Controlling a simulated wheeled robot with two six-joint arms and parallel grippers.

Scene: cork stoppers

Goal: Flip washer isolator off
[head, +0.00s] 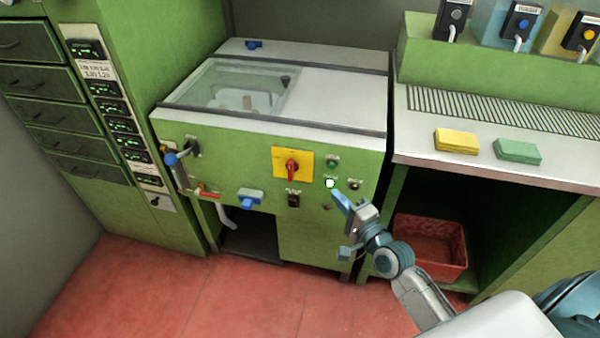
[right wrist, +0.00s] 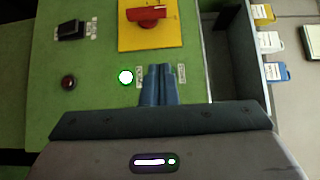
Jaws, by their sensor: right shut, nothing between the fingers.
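The washer isolator is a red rotary handle (head: 292,168) on a yellow plate (head: 306,156), on the washer's green front panel (head: 232,150). The handle stands about upright in the head view. In the right wrist view the red handle (right wrist: 147,14) lies across the picture on its yellow plate (right wrist: 130,40). My right gripper (head: 338,195) is shut and empty, right of and below the plate, apart from the handle. Its closed fingertips (right wrist: 158,70) show near a lit white lamp (right wrist: 125,77); whether they touch the panel I cannot tell. My left gripper is not in view.
A black switch (head: 293,198) sits below the plate; a green button (head: 333,161) and the lit lamp (head: 329,183) sit to its right. A blue handle (head: 250,199) and a blue tap (head: 171,159) are further left. A counter with sponges (head: 457,141) stands at right.

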